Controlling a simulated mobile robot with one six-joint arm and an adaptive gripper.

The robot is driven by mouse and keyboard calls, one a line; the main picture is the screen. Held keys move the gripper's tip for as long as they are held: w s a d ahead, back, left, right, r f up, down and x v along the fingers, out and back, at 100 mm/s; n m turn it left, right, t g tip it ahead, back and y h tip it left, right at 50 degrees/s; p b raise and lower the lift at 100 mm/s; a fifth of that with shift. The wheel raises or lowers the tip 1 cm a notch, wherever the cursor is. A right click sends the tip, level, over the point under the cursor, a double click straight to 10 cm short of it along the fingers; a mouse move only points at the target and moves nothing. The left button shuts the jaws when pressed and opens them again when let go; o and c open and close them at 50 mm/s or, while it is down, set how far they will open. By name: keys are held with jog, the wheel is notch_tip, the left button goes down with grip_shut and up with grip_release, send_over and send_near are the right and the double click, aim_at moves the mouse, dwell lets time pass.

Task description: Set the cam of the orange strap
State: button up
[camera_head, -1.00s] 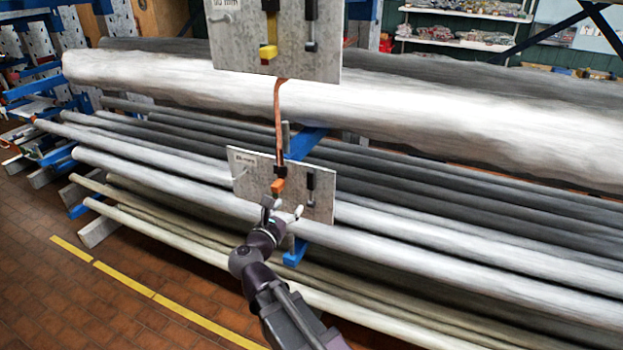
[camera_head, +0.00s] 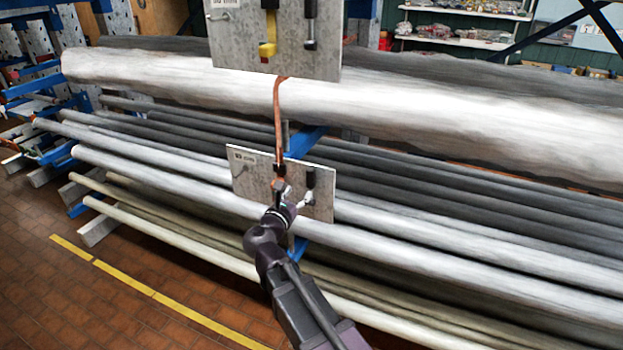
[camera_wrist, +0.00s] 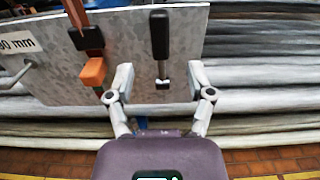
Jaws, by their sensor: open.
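The orange strap (camera_head: 277,118) runs down from the upper plate to the lower grey plate (camera_head: 245,172). Nothing is held between the fingers.
A black-handled lever (camera_wrist: 160,36) with a metal end is on the same plate, between my fingers in the wrist view. A metal peg (camera_wrist: 17,75) sticks out at left. The upper plate (camera_head: 235,50) carries a yellow block (camera_head: 267,49). Long pipes (camera_head: 420,255) lie behind.

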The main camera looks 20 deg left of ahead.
aim_at(309, 179)
jog(key=w, duration=0.8)
jog(key=shift+w+d, duration=0.15)
jog(key=shift+d, duration=0.15)
grip_shut()
jog(key=shift+d, duration=0.3)
jog(key=shift+a+f, duration=0.1)
jog(key=shift+a, duration=0.25)
